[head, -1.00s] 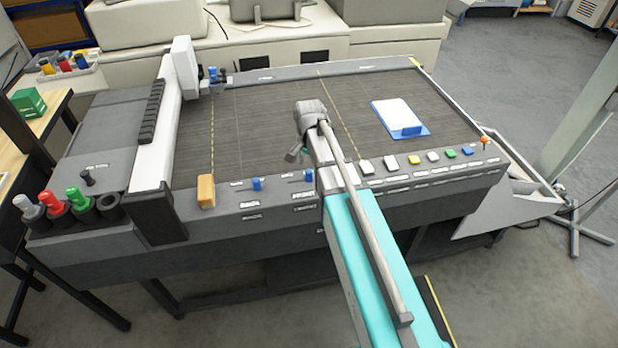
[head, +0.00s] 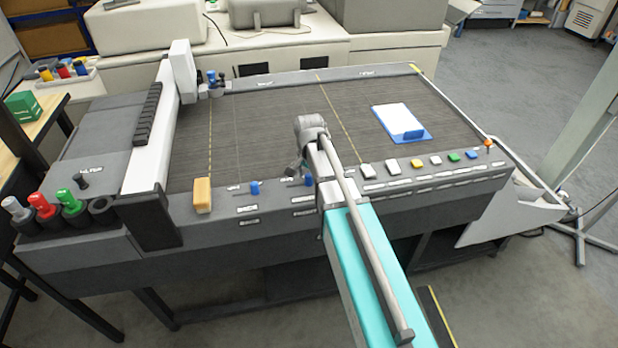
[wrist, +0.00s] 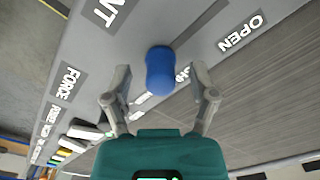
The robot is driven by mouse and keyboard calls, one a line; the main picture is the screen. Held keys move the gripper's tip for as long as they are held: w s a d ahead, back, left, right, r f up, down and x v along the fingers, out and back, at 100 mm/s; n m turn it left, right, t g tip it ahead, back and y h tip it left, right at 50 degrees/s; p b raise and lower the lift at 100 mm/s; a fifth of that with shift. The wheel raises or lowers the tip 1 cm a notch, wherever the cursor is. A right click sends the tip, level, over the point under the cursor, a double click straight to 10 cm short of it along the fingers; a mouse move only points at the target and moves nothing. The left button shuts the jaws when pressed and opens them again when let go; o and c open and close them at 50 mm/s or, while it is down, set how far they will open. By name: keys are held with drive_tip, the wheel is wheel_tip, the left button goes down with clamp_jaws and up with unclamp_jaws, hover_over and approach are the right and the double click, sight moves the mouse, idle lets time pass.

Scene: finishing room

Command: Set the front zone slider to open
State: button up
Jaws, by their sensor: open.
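The front zone slider has a blue knob (wrist: 160,70) in the wrist view, on the grey front panel. The printed word OPEN (wrist: 241,32) lies to its right, and a cut-off label ending in NT (wrist: 103,12) lies to its left. My gripper (wrist: 160,78) is open, with one finger on each side of the knob and gaps visible. In the head view this blue knob (head: 308,181) sits just left of my arm, and my gripper (head: 294,168) is partly hidden by my wrist. Whether the fingertips reach knob height is unclear.
A second blue slider knob (head: 254,188) and a yellow-orange block (head: 203,196) stand left along the panel. Several coloured buttons (head: 417,164) line the panel to the right. A blue clipboard (head: 427,135) lies on the dark table bed (head: 270,120). A white gantry (head: 150,150) stands at left.

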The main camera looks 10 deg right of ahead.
clamp_jaws()
idle(0.4)
